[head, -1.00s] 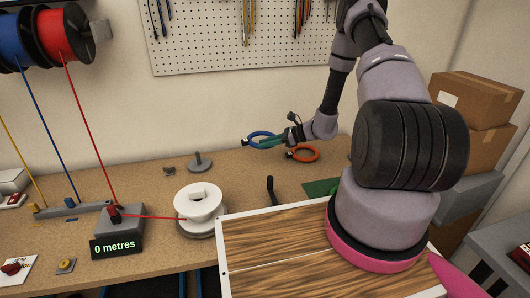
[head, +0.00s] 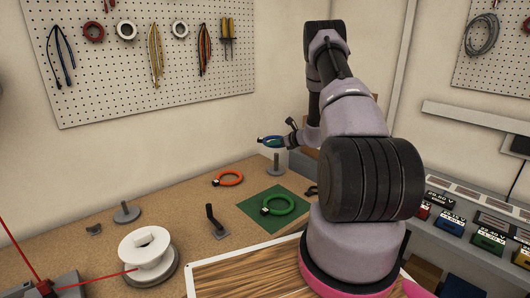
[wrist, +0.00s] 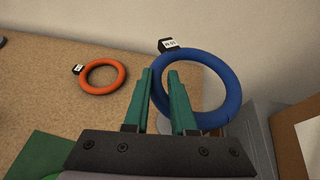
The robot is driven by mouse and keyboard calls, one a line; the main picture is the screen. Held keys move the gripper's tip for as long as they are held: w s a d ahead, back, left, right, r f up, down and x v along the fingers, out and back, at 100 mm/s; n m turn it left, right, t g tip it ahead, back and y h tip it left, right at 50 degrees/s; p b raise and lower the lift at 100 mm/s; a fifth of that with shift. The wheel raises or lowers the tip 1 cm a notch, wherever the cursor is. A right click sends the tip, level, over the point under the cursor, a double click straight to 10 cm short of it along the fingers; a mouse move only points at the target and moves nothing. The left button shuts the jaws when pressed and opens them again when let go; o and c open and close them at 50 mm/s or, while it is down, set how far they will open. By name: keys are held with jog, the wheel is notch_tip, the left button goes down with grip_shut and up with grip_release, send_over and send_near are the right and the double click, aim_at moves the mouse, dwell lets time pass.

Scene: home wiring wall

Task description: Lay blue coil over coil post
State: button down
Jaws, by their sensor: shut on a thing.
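The blue coil (wrist: 216,68) is a ring with a small black-and-white tag. My gripper (wrist: 165,95) is shut on the coil's left side in the wrist view. In the head view my gripper (head: 283,142) holds the blue coil (head: 264,139) above the table, seen nearly edge-on. A pale upright post (head: 276,164) stands below the coil in the head view, at the table's back right. Whether the coil's hole lines up with it I cannot tell. A shorter grey post on a round base (head: 126,212) stands at the left.
An orange coil (head: 229,178) lies on the table, and a green coil (head: 278,205) lies on a green mat (head: 253,214). A white spool (head: 148,252), a black crank (head: 214,217) and a wooden board (head: 245,275) are nearer. Terminal boxes (head: 450,224) stand at right.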

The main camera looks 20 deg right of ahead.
jog(key=shift+d+r, duration=0.1)
jog(key=shift+d, duration=0.3)
jog(key=shift+s+d+f, duration=0.1)
jog(key=shift+d+f, duration=0.05)
jog(key=shift+f, duration=0.2)
notch_tip(320, 180, down, 8)
jog(key=shift+r, duration=0.15)
dwell(0.6)
jog(key=shift+f, duration=0.7)
jog(key=shift+f, duration=0.2)
jog(key=shift+f, duration=0.55)
jog(key=shift+f, duration=0.2)
jog(key=shift+f, duration=1.15)
